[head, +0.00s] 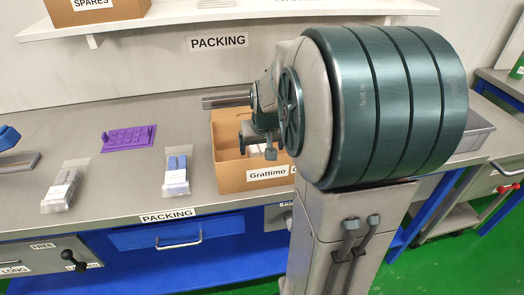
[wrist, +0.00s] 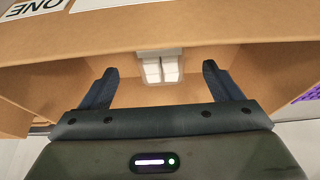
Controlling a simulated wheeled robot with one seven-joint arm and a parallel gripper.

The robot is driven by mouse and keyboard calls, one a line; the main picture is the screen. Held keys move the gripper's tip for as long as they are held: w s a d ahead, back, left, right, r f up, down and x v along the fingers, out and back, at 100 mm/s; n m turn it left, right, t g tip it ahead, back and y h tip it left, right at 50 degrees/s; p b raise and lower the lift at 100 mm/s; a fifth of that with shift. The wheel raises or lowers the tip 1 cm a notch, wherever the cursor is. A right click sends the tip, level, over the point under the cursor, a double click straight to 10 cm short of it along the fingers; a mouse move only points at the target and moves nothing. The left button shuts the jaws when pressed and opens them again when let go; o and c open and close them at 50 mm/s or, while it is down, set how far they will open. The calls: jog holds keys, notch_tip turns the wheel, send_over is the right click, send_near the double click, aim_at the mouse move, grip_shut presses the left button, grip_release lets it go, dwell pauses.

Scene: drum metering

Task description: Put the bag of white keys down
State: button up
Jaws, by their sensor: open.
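The bag of white keys (wrist: 161,68) lies inside the cardboard box (head: 232,176), which is labelled "Grattimo" on its front. My gripper (wrist: 160,84) is open, its two dark fingers apart on either side of the bag in the wrist view, with gaps between them and the bag. In the head view my gripper (head: 257,152) is at the box opening, and my arm hides the box's right part. The box also shows in the wrist view (wrist: 215,25). I cannot tell exactly how far the bag is from the fingertips in depth.
On the steel bench (head: 100,207) left of the box are a bag of blue keys (head: 177,177), a bag of grey keys (head: 62,190) and a purple plate (head: 128,138). A grey tray (head: 470,132) stands right of my arm. A shelf (head: 240,17) runs above.

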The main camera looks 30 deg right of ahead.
jog(key=v, duration=0.6)
jog(key=shift+r, duration=0.35)
jog(key=shift+s+a+r+p, duration=0.1)
jog(key=shift+s+r+p, duration=0.05)
jog(key=shift+p, duration=0.2)
